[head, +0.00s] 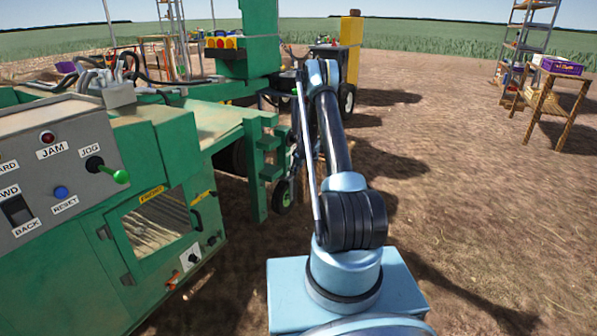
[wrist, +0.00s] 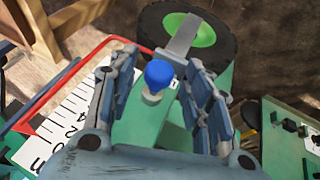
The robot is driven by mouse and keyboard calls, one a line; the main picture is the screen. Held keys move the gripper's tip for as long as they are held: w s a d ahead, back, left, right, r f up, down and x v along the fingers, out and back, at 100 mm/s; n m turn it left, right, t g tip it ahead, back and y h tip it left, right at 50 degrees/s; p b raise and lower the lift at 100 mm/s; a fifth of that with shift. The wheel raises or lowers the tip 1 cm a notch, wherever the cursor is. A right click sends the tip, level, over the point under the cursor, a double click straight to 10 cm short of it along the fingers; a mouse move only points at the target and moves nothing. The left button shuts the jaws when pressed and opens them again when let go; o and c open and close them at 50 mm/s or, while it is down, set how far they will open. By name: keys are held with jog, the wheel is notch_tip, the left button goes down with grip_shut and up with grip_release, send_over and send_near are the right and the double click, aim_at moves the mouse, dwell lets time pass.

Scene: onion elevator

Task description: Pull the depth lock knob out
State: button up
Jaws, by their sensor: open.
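The depth lock knob looks to be the blue knob (wrist: 158,74) on a pale stem, standing on a green bracket (wrist: 134,118) in the wrist view. My gripper (wrist: 160,78) is open, with one finger to the left of the knob and one to the right. Gaps show between the knob and both fingers, so nothing is held. How far the fingertips are from the knob in depth I cannot tell. In the head view I cannot make out the knob or the gripper; my own arm covers part of that area.
A white depth scale (wrist: 65,125) with a red pointer lies left of the bracket. A black wheel with a green hub (wrist: 205,35) is behind the knob. A green control box (wrist: 290,140) is at right. The green machine (head: 150,215) fills the head view's left; open dirt lies right.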

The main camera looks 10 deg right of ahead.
grip_shut()
jog(key=shift+s+d, duration=1.1)
jog(key=shift+d, duration=0.3)
jog(key=shift+c, duration=0.2)
grip_release()
jog(key=shift+o, duration=0.2)
jog(key=shift+w, duration=0.1)
jog(key=shift+r, duration=0.1)
jog(key=v, duration=1.1)
jog(key=shift+r, duration=0.3)
